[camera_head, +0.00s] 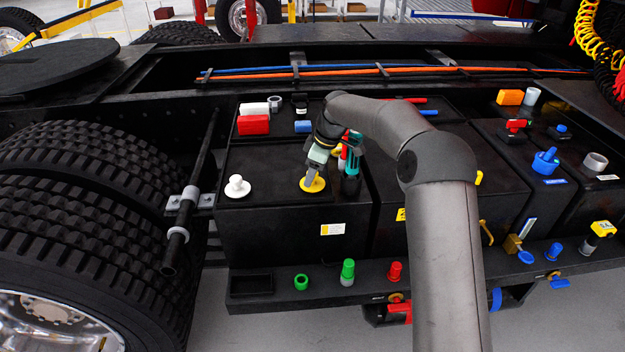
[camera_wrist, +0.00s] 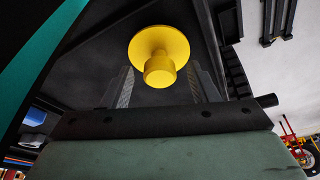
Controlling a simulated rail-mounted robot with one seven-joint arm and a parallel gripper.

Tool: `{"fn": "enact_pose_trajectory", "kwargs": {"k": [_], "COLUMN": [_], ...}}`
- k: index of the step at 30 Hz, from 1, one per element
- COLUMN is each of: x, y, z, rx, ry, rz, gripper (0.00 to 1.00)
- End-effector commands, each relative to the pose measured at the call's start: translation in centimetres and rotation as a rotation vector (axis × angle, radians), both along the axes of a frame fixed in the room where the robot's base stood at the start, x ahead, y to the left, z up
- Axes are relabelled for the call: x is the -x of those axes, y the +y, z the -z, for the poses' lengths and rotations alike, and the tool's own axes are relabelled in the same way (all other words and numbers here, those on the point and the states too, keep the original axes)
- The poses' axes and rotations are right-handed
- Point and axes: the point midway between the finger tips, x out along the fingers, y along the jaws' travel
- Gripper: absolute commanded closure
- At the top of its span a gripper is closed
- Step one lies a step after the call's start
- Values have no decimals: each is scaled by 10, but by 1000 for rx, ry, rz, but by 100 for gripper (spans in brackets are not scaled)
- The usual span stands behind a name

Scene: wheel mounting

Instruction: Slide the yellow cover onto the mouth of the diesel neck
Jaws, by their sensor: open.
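The yellow cover (camera_head: 318,187) is a flat round disc on the black box top, below my gripper (camera_head: 311,177). In the wrist view the yellow cover (camera_wrist: 160,48) shows its disc and a round knob facing me. The knob lies between the two fingertips of my gripper (camera_wrist: 160,72), which are apart, with a gap on both sides. Part of the cover is hidden by my gripper in the head view. A short grey open neck (camera_head: 594,162) stands on the box at the far right; I cannot tell whether it is the diesel neck.
A white knobbed cap (camera_head: 237,187) stands left of the cover. A teal-and-black tool (camera_head: 351,177) stands close on the right of my gripper. A blue cap (camera_head: 546,161) sits left of the grey neck. Green and red caps line the front ledge (camera_head: 325,281).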

Motion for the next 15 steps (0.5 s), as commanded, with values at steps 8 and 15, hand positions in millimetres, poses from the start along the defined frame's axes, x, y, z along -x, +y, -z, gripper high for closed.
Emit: {"fn": "enact_pose_trajectory", "kwargs": {"k": [8,15], "x": [-1,0], "y": [3,3], "z": [10,10], "rx": [0,0], "ry": [0,0], "rz": [0,0], "gripper": [46,93]}}
